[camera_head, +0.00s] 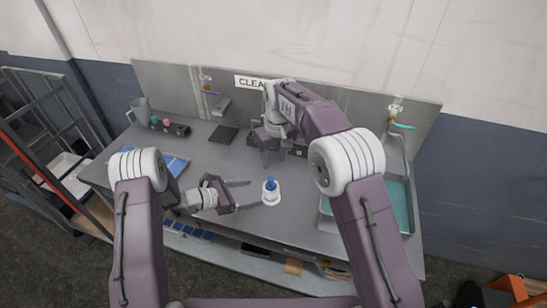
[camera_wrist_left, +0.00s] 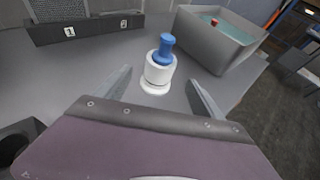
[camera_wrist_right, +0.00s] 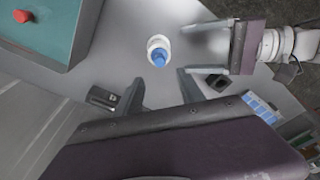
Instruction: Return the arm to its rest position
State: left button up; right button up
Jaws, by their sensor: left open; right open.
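My left gripper (camera_head: 243,195) is open and empty, low over the metal table. A white cylinder with a blue top (camera_head: 271,190) stands upright on the table just beyond its fingertips, apart from them. In the left wrist view the white and blue piece (camera_wrist_left: 158,66) stands ahead, between the lines of the two fingers. My right gripper (camera_head: 268,152) is open, further back over the table, and partly hidden by its own arm. In the right wrist view the same piece (camera_wrist_right: 158,50) stands beyond the open fingers, with nothing between them.
A sink basin with teal water (camera_head: 400,205) is at the table's right end; a red object (camera_wrist_right: 22,16) shows in it. A blue compartment tray (camera_head: 176,164) lies at the left. A numbered dark rack (camera_wrist_left: 84,28) stands at the back. The front middle of the table (camera_head: 290,225) is clear.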

pick_arm(q)
jog(key=v, duration=0.2)
jog(key=shift+s+a+r, duration=0.15)
jog(key=shift+a+r, duration=0.05)
jog(key=shift+a, duration=0.1)
